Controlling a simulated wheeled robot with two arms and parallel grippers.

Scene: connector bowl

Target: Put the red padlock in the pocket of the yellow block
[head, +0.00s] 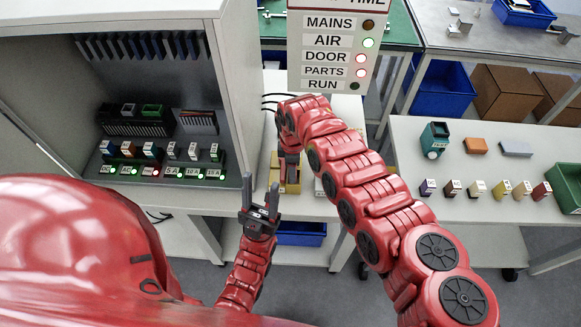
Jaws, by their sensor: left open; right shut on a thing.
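The yellow block (296,188) stands on the low grey bench between the cabinet and the right table, partly hidden by my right gripper. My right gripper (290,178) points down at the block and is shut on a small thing. Fingers and arm hide this thing almost fully; I take it for the red padlock, but cannot make out its shape. I cannot tell whether it is above the pocket or in it. The pocket itself is hidden. My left gripper (260,192) is open and empty, pointing up, in front and left of the block.
An open cabinet (232,90) with labelled modules stands left. A status sign (332,50) rises behind my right wrist. The right table (460,205) holds several small coloured pieces, a teal holder (434,138) and a green bin (566,185). A blue bin (300,238) sits below the bench.

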